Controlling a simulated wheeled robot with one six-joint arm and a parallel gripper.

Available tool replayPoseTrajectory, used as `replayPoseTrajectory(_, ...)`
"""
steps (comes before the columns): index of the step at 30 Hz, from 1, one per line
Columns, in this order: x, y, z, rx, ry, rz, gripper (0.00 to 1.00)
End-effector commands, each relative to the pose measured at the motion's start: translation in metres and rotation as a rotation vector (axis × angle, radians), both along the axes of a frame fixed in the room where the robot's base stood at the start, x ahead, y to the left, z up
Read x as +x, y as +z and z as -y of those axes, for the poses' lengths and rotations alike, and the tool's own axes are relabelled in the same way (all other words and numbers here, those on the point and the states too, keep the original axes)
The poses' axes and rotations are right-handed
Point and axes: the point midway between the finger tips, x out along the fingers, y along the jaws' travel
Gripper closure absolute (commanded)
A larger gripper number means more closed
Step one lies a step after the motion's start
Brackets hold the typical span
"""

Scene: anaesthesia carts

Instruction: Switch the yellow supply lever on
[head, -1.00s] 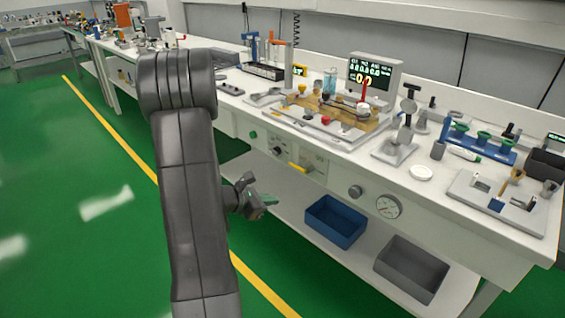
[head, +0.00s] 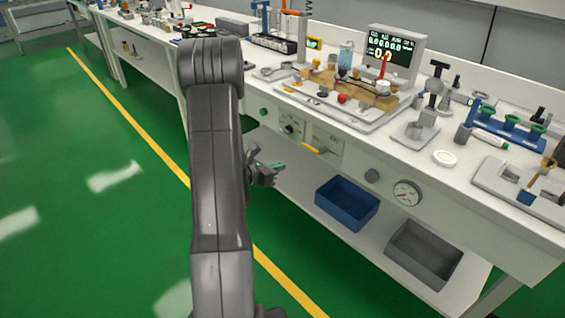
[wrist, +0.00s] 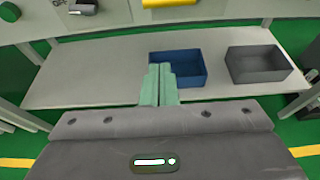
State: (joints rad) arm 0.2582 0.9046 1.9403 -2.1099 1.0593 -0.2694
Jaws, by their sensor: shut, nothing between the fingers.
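The yellow supply lever (head: 316,149) sits on the white front panel of the bench, right of a dark knob. In the wrist view the yellow lever (wrist: 168,3) shows only in part, cut by the top edge. It looks roughly level. My gripper (head: 279,166) is in front of the bench, lower and to the left of the lever, apart from it. In the wrist view my gripper's green fingers (wrist: 159,72) are together and empty, pointing toward the lower shelf and panel.
A dark knob (head: 291,128) and a green button (head: 263,112) are left of the lever. A round gauge (head: 407,193) is to the right. A blue bin (head: 347,203) and a grey bin (head: 424,254) stand on the lower shelf. The green floor before the bench is clear.

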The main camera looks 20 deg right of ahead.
Motion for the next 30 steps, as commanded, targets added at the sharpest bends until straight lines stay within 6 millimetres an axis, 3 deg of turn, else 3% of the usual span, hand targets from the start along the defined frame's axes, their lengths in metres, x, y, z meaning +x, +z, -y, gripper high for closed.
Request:
replayPoseTrajectory(9,0.023,-0.024,0.061,0.000,-0.005,-0.001,1.00)
replayPoseTrajectory(12,0.030,-0.022,0.075,-0.002,-0.003,0.002,1.00)
replayPoseTrajectory(19,0.036,0.002,0.088,0.000,-0.001,0.001,1.00)
replayPoseTrajectory(30,0.037,0.006,0.090,0.000,-0.001,0.000,1.00)
